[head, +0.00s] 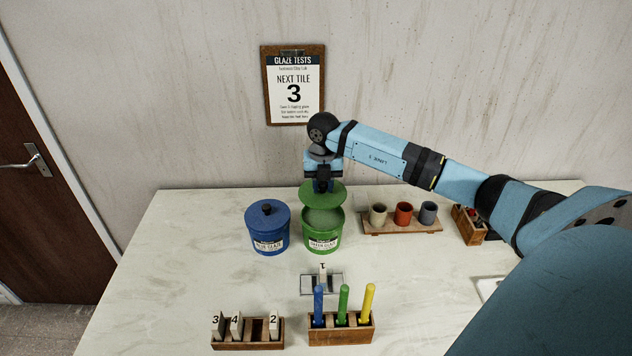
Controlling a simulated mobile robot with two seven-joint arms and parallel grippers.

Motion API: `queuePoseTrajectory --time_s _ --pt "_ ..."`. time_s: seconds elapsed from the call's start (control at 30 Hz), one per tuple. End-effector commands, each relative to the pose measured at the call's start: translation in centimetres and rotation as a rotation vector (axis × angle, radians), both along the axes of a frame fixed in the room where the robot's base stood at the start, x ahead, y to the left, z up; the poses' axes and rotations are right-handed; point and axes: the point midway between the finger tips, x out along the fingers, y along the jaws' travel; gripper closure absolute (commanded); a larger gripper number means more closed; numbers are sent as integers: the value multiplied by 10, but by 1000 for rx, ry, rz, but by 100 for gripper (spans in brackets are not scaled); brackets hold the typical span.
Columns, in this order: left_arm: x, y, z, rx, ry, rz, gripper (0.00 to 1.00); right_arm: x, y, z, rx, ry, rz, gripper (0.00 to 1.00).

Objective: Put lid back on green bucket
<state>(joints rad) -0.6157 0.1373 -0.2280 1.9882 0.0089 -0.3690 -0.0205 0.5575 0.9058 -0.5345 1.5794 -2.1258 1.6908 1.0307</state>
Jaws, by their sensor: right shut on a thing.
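The green bucket (321,240) stands on the table behind the middle, labelled as green glaze. Its mouth is partly open to view, with pale green glaze inside. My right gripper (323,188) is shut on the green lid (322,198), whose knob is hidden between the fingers. The lid is held over the back part of the bucket's mouth, slightly tilted or shifted back. I cannot tell whether it touches the rim. My left gripper is not in view.
A lidded blue bucket (268,232) stands close left. A wooden board with several cups (403,222) is at right. A tile stand (322,284), a tile rack (246,343) and a holder with coloured sticks (341,333) are in front. The table's left is clear.

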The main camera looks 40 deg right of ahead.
Motion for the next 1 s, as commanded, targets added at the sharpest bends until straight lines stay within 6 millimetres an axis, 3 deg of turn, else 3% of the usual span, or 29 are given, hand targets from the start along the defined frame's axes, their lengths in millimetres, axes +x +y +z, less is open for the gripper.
queuePoseTrajectory --time_s 0.7,1.0 --pt "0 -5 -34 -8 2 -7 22 0 1 -58 0 0 1 96" --pt "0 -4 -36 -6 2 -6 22 0 1 -63 1 -1 1 96"
